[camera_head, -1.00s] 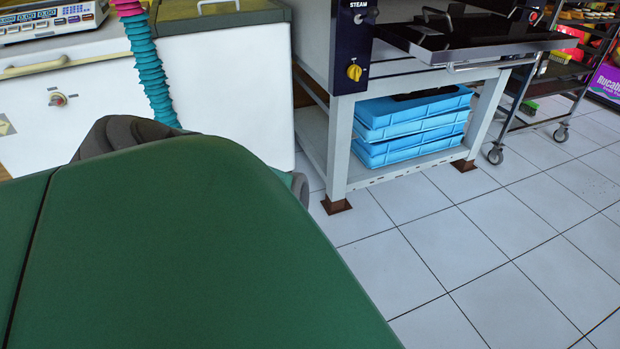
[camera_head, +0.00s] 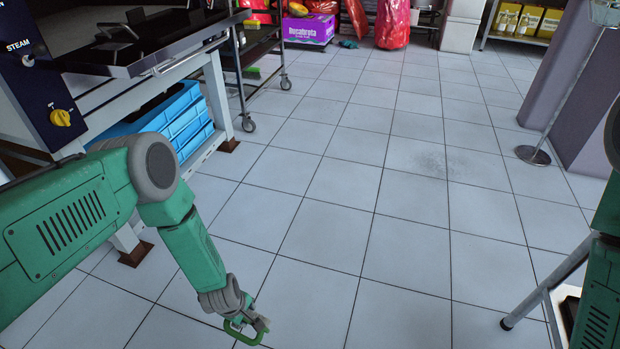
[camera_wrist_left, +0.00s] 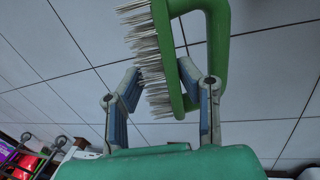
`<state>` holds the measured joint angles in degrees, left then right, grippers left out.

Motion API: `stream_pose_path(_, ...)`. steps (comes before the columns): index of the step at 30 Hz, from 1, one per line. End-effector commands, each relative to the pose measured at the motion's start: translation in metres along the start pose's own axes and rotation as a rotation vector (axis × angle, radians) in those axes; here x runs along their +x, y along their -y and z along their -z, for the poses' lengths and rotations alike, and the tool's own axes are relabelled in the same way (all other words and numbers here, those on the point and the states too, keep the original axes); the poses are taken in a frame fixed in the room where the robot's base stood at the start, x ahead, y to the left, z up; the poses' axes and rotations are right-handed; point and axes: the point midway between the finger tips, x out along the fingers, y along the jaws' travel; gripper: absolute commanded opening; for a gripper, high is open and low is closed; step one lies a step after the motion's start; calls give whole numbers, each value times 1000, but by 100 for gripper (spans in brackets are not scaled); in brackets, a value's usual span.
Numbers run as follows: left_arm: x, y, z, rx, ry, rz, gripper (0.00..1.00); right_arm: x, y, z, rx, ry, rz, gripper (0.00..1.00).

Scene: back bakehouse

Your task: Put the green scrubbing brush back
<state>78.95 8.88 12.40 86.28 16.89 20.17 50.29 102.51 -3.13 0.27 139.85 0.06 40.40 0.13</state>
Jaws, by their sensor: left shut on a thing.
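The green scrubbing brush (camera_wrist_left: 216,60), with pale bristles and a looped handle, is between the fingers of my left gripper (camera_wrist_left: 165,80) in the left wrist view. The fingers are shut on it, with the bristles facing left. In the head view my left gripper (camera_head: 250,324) hangs low at the bottom, above the tiled floor, and the brush shows as a green loop (camera_head: 240,338) at its tip. My right arm shows only in part at the right edge; its gripper is out of view.
An oven stand (camera_head: 215,85) with blue trays (camera_head: 185,122) is at left, beside a wheeled rack (camera_head: 282,58). A small green thing (camera_head: 252,72) is low on the rack. A metal post base (camera_head: 533,156) stands at right. The middle floor is clear.

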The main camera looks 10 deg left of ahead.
Motion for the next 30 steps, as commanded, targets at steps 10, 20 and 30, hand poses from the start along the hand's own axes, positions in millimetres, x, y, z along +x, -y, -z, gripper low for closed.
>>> stream_pose_path(10, -144, -122, -49, 573, 125, -8, 0, 0, 0, 0, 0, 0, 0, 0)
stream_pose_path(20, -300, -160, -44, 1126, 253, -13, 0, 0, 0, 0, 0, 0, 0, 0)
stream_pose_path(30, -396, -145, -24, 1356, 299, 2, 0, -32, 0, 2, 0, 0, 0, 0)
